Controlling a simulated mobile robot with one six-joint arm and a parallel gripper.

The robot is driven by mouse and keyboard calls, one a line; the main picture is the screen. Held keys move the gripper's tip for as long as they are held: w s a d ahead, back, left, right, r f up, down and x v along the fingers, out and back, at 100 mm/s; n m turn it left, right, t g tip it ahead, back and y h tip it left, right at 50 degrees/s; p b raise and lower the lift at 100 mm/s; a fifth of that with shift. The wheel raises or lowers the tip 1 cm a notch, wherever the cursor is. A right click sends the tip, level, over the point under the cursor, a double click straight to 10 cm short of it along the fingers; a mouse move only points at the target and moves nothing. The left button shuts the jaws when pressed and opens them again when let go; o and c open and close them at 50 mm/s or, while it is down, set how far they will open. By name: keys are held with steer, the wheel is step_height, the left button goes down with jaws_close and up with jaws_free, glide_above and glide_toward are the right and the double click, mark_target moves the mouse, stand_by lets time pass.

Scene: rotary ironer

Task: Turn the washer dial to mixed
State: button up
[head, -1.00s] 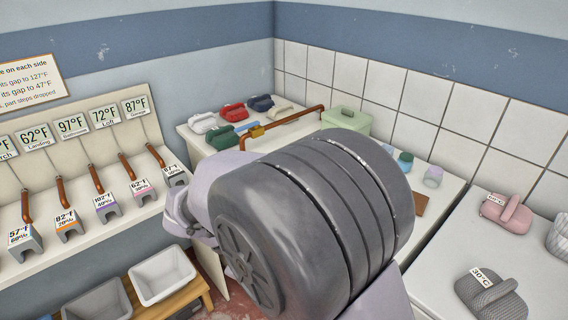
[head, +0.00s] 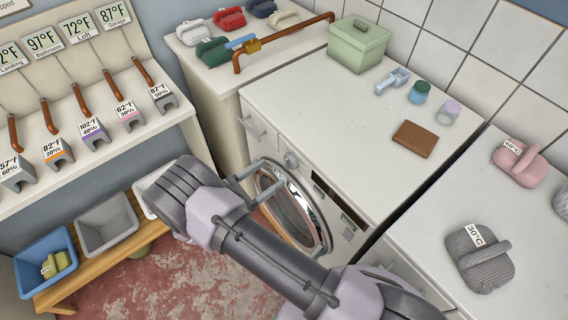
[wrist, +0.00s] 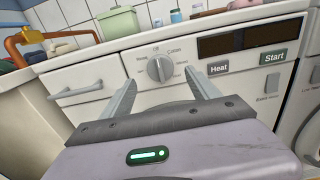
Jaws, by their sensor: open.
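The washer (head: 330,110) is a white front-loader with a round chrome-rimmed door (head: 290,207). Its dial (wrist: 159,68) is a grey round knob with a raised grip, on the front panel in the wrist view, with small labels around it. The dial also shows in the head view (head: 291,160). My gripper (wrist: 160,82) is open, its two fingers pointing at the panel on either side of the dial, a little below it and apart from it as far as I can tell.
A Heat button (wrist: 218,68), a Start button (wrist: 272,57) and a dark display (wrist: 250,38) lie right of the dial. A drawer handle (wrist: 76,91) lies left. A green box (head: 358,44) and brown block (head: 415,138) stand on top. Bins (head: 107,226) are on a bench.

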mark_target(289, 162)
steer(key=x, duration=0.6)
steer(key=shift+w+d, duration=0.2)
steer(key=c, duration=1.3)
steer(key=shift+b, duration=0.3)
steer(key=shift+c, duration=0.2)
